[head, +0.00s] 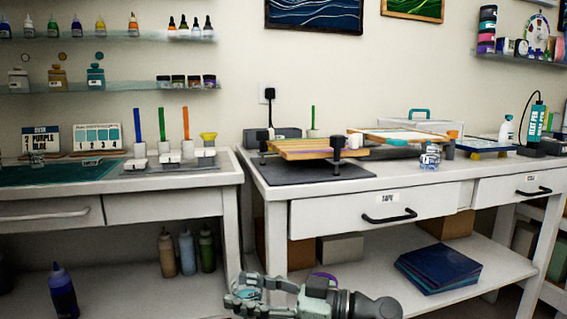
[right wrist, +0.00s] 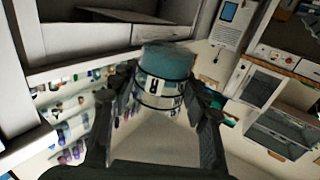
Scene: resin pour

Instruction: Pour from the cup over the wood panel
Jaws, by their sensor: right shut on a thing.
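My right gripper (head: 246,292) is low at the bottom of the head view, in front of the tables and below their tops. It is shut on the cup (head: 248,295), which shows only in part between the fingers. In the right wrist view the cup (right wrist: 160,92) is pale with dark bands and markings, and has a teal end; the two fingers (right wrist: 158,105) hold it from both sides. The wood panel (head: 298,150) appears to be the light brown board raised above a dark mat (head: 300,172) on the right table, away from the gripper. My left gripper is out of view.
The right table (head: 400,180) also holds a framed board (head: 402,136), a small jar (head: 430,157) and bottles at its right end. The left table (head: 150,183) carries small cups with coloured sticks. A narrow gap separates the tables. Blue panels (head: 438,268) lie on the lower shelf.

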